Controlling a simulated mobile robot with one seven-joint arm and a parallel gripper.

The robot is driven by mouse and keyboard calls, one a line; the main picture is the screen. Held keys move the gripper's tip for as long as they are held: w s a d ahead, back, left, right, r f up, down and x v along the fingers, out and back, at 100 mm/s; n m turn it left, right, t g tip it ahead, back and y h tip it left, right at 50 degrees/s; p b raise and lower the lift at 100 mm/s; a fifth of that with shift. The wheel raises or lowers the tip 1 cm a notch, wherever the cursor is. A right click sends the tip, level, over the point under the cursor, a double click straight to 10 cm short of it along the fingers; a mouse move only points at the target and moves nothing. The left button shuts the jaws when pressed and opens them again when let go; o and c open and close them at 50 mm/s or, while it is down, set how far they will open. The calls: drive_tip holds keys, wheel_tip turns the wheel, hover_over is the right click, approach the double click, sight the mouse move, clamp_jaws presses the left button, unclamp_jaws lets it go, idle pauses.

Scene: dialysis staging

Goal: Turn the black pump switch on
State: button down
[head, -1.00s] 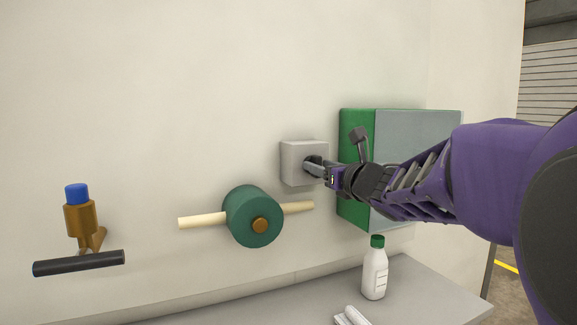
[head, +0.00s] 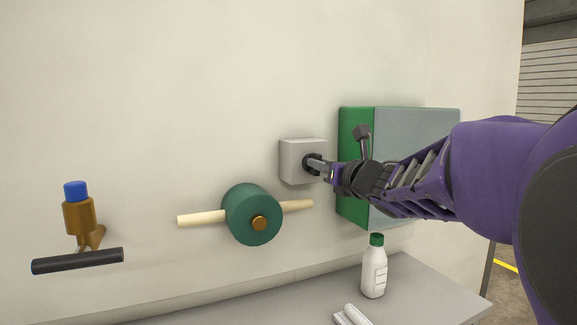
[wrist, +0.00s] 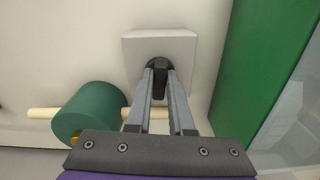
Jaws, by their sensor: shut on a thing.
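The black pump switch (wrist: 160,82) is a dark round knob with a raised grip on a light grey square box (head: 299,155) fixed to the wall. In the head view the knob (head: 308,163) is partly covered by my gripper (head: 317,166). In the wrist view my gripper (wrist: 160,88) has its two grey fingers either side of the knob's raised grip, shut on it. The grip stands about upright in that view. The far side of the knob and any on/off marks are hidden or too small to read.
A green and grey cabinet (head: 355,160) stands right of the switch box, close to my arm. A dark green valve (head: 250,215) with a cream bar sits at lower left. A bronze tap (head: 80,216) is at far left. A white bottle (head: 374,272) stands on the shelf (head: 420,290) below.

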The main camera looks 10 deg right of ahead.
drive_tip(key=m, duration=1)
drive_tip(key=shift+w+d+m, duration=0.1)
drive_tip(key=shift+d+m, duration=0.05)
drive_tip(key=shift+m, duration=0.15)
idle(0.4)
drive_tip(key=c, duration=0.8)
unclamp_jaws()
drive_tip(key=shift+f, duration=0.1)
